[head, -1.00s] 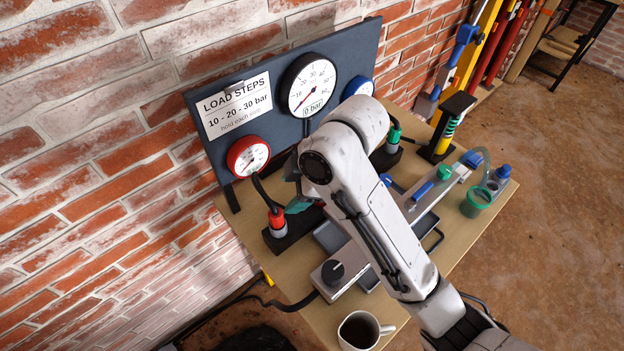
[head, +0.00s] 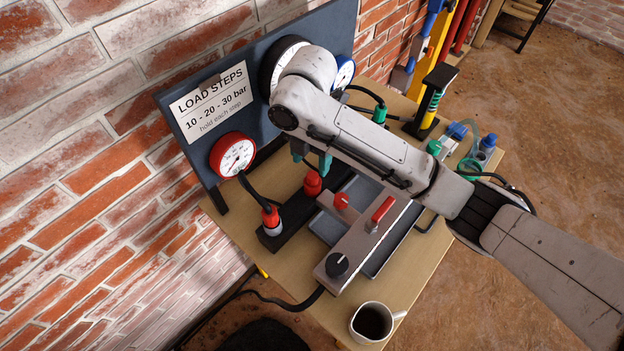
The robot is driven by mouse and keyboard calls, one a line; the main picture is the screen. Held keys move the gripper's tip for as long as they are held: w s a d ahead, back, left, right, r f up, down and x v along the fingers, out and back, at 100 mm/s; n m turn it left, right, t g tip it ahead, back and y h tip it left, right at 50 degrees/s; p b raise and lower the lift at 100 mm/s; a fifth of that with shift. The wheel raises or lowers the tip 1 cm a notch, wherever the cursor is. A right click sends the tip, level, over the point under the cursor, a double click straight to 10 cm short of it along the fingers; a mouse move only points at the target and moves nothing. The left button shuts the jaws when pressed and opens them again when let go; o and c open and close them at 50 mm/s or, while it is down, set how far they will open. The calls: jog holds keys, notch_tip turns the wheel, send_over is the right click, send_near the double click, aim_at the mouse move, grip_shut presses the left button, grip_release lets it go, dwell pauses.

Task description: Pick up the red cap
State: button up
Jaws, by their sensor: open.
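The red cap (head: 313,184) sits upright on a black block (head: 292,222) on the table, below the gauge board. My gripper (head: 312,163) is just above and behind it in the head view, with teal fingertips apart. The fingers point down, and the cap's top shows just below them. I cannot tell whether a fingertip touches it. My arm hides part of the board and the gripper's upper part.
A red hose connector (head: 270,219) stands on the same block, left of the cap. A grey valve box (head: 352,250) with a red lever (head: 383,209) lies in front. A coffee mug (head: 371,323) stands at the near table edge.

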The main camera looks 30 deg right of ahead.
aim_at(313, 175)
jog(key=shift+s+d+f+p, duration=0.1)
jog(key=shift+f+p, duration=0.4)
jog(key=shift+f, duration=2.25)
grip_shut()
